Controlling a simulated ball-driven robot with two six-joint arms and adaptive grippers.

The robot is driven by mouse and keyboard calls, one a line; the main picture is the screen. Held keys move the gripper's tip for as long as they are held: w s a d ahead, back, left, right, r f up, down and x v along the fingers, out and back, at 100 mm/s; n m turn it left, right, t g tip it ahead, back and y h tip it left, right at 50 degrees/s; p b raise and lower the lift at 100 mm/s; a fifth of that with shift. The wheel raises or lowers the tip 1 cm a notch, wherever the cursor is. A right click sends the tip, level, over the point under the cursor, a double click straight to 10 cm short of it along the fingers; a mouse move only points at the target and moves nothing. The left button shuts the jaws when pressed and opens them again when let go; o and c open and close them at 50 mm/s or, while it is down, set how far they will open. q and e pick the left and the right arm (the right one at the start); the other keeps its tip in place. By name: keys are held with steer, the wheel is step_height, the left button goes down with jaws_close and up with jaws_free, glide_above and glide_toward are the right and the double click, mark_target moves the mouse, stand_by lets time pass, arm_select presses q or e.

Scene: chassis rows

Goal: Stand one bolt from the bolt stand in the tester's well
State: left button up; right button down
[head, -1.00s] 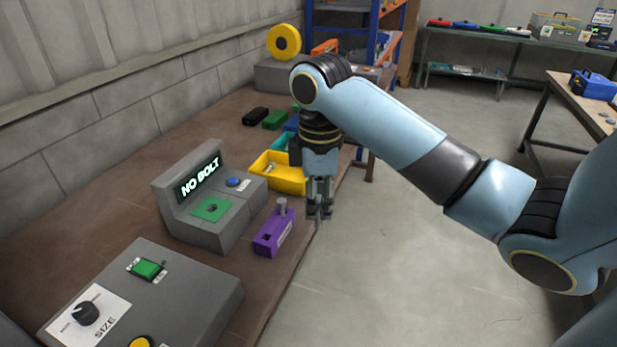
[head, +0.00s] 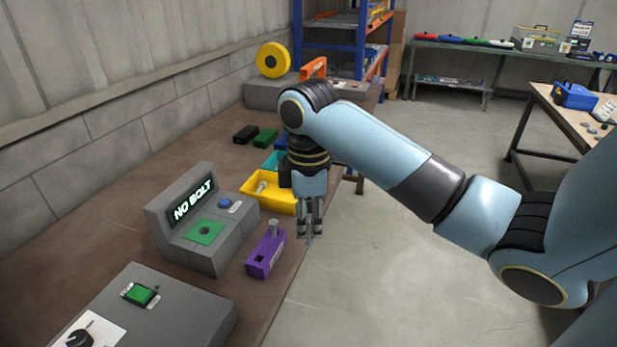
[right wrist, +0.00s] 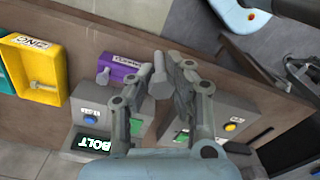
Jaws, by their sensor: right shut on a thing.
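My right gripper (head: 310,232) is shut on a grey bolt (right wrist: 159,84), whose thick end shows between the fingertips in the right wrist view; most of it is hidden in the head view. The gripper hangs just right of the purple bolt stand (head: 266,259), near the bench's front edge. One bolt (head: 273,228) stands upright in the stand, and a square hole nearer the camera is empty. The grey tester (head: 213,255) is left of the stand. Its lit sign reads NO BOLT, and its green plate (head: 203,232) has a dark, empty well. My left gripper is out of view.
A yellow bin (head: 271,203) with a bolt in it is behind the stand. A grey control box (head: 190,320) with a green switch is in front of the tester. Black and green blocks lie farther back. Open floor lies right of the bench.

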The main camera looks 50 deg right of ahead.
step_height(320, 180, up, 5)
steer(key=p, duration=0.4)
steer(key=shift+r, duration=1.15)
steer(key=shift+d, duration=0.1)
